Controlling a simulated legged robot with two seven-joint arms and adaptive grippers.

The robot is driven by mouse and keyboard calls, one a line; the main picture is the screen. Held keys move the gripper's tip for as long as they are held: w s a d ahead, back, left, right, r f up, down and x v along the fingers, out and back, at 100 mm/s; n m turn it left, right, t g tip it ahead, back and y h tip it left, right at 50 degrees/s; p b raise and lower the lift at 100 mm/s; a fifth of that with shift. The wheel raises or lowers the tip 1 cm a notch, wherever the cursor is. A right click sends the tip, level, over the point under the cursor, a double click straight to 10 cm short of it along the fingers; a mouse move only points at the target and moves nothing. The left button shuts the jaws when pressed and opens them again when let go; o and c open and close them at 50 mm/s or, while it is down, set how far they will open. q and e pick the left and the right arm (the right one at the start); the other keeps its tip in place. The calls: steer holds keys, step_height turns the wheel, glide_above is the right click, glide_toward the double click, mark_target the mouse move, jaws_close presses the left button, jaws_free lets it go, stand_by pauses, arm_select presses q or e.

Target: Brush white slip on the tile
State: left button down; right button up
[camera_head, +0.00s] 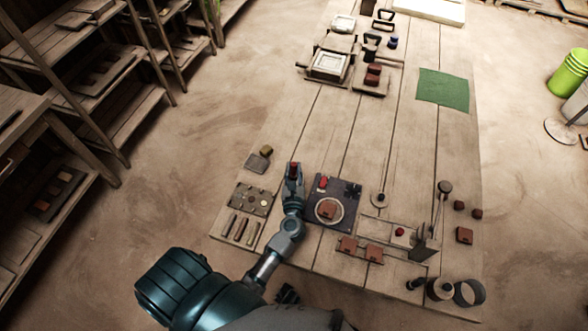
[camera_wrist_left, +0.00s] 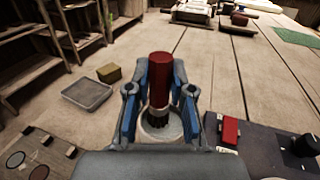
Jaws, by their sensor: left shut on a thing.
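My left gripper (camera_head: 293,176) is shut on a brush with a red handle (camera_wrist_left: 160,80) and dark bristles. The brush stands upright between the blue-lined fingers in the left wrist view. Its bristles are over or in a small round pale cup (camera_wrist_left: 176,131), partly hidden by the gripper; I cannot tell whether they touch what is inside. A reddish-brown tile (camera_head: 327,211) lies on a round pale plate (camera_head: 337,218) on a dark panel, just right of my left gripper in the head view. My right gripper is not in view.
The dark panel (camera_head: 350,191) carries a red block (camera_wrist_left: 230,131) and a black knob (camera_wrist_left: 303,142). A grey tray (camera_wrist_left: 87,94) and an olive block (camera_wrist_left: 109,73) lie left. Several tiles and tools lie at right. The table's middle is clear up to the press (camera_head: 328,66).

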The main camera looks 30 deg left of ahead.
arm_select(q)
steer(key=shift+d+r, duration=0.2)
steer(key=shift+d, duration=0.55)
steer(key=shift+a+f, duration=0.35)
steer(key=shift+a, duration=0.25)
steer(key=shift+d+f+b, duration=0.1)
steer(key=shift+d+b, duration=0.25)
steer(key=shift+d, duration=0.1)
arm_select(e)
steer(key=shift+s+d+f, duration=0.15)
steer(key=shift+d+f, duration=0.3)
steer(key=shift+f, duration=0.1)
arm_select(q)
steer(key=shift+a+f, duration=0.15)
steer(key=shift+a, duration=0.15)
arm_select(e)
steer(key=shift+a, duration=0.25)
arm_select(q)
steer(key=shift+d, duration=0.1)
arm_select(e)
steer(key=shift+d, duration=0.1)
